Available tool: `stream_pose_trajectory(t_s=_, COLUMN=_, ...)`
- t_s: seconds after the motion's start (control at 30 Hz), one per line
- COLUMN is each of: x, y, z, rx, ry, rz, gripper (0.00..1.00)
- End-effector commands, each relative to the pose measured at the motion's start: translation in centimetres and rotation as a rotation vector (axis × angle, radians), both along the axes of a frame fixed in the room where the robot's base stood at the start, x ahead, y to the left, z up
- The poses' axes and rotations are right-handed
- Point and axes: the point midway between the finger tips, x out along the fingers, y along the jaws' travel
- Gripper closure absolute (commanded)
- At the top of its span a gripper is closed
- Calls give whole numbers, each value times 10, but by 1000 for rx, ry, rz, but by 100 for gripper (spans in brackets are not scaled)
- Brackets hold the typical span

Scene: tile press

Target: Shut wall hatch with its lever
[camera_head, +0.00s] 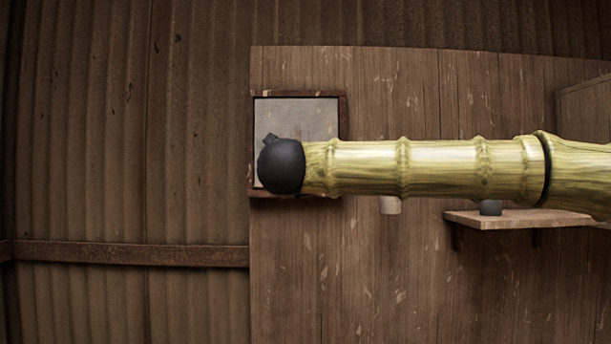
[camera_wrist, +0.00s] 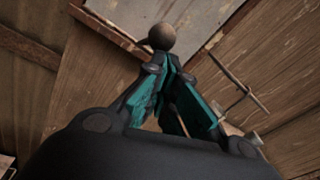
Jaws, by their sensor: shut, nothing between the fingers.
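The wall hatch shows in the head view as a pale grey panel (camera_head: 305,115) in a dark wooden frame; my wrist covers its lower part. In the wrist view the grey panel (camera_wrist: 185,14) is at the top, cut off by the picture edge. A round brownish knob (camera_wrist: 162,37), perhaps the lever's end, shows near the frame's lower edge, just beyond my fingertips. My gripper (camera_wrist: 166,62) is shut and empty, its teal-lined fingers pointing toward the knob. I cannot tell whether they touch it. Whether the hatch stands ajar is unclear.
A thin dark rod (camera_wrist: 240,86) lies along the planks right of my fingers. A wooden shelf (camera_head: 520,217) with a dark object (camera_head: 490,208) is at the right. Corrugated wall (camera_head: 90,130) fills the left.

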Motion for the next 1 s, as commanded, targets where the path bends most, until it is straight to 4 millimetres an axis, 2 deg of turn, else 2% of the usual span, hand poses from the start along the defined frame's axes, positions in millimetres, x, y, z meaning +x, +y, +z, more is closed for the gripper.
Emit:
stream_pose_trajectory(t_s=0.03, x=-2, y=-5, z=27, rx=14, ry=-36, rz=-4, gripper=100)
stream_pose_trajectory(t_s=0.17, x=-2, y=-5, z=25, rx=14, ry=-35, rz=-4, gripper=100)
stream_pose_trajectory(t_s=0.37, x=-4, y=-8, z=10, rx=14, ry=-30, rz=-2, gripper=100)
stream_pose_trajectory(t_s=0.7, x=-8, y=-15, z=-35, rx=6, ry=-8, rz=6, gripper=100)
stream_pose_trajectory(t_s=1.0, x=-57, y=-6, z=-7, rx=3, ry=-7, rz=7, gripper=100)
